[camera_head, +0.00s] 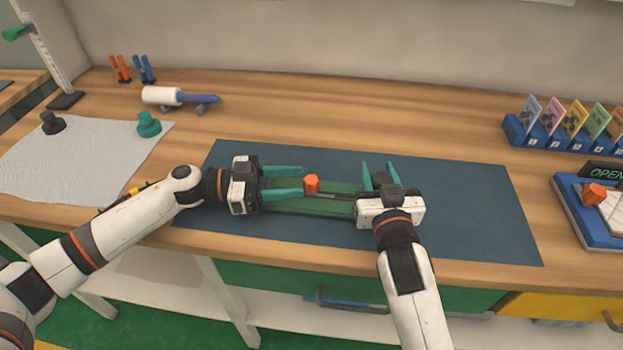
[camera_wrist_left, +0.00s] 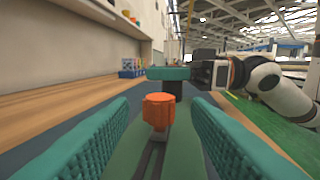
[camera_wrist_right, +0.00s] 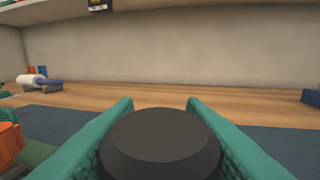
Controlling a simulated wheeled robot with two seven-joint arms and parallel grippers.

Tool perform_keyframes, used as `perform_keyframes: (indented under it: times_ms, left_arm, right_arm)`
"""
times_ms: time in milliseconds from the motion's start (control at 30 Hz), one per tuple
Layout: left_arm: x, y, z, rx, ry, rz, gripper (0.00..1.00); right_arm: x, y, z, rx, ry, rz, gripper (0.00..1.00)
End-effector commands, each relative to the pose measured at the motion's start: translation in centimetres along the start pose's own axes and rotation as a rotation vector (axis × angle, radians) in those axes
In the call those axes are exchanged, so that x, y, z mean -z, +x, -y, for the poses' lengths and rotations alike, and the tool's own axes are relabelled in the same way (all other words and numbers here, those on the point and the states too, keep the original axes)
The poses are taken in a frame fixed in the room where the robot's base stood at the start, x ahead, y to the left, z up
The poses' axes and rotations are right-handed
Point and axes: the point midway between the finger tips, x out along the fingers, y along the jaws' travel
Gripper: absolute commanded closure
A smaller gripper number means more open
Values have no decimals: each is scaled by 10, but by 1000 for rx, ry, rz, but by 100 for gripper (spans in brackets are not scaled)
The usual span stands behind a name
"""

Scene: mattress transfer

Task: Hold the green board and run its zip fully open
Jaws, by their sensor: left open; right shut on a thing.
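The green board (camera_head: 300,208) lies on the dark blue mat, with a grey zip track (camera_wrist_left: 150,160) along its middle. An orange zip pull (camera_head: 312,184) stands upright on the track; it also shows in the left wrist view (camera_wrist_left: 158,108). My left gripper (camera_head: 300,181) is open, its teal fingers on either side of the pull, with gaps between. My right gripper (camera_head: 379,170) is shut on a black round knob (camera_wrist_right: 160,145) at the board's right end. The right gripper's body hides that end of the board.
The dark blue mat (camera_head: 470,200) has bare room to the right. A card rack (camera_head: 560,135) stands at the back right and a blue tray (camera_head: 585,225) at the right edge. A white roller (camera_head: 165,96), a grey cloth (camera_head: 75,165) and teal knob (camera_head: 148,124) are at left.

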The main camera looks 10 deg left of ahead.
Motion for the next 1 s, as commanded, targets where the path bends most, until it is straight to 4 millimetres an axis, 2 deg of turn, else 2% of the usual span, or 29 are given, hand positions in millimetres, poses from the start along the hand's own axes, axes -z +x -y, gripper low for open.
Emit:
perform_keyframes:
  times_ms: [100,300,667,933,1000]
  left_arm:
    - [-1,22,0,1,2,2,56]
    - [0,42,-1,-2,2,0,56]
    - [0,46,-1,-2,1,-1,56]
    - [0,46,-1,-3,1,-1,100]
    - [0,46,-1,-3,1,-1,100]
  right_arm:
    - [-2,0,0,-1,2,4,100]
    - [-2,0,0,-1,2,3,100]
    - [-2,0,0,-1,2,3,100]
    - [-2,0,0,-1,2,3,100]
    - [-2,0,0,-1,2,4,100]
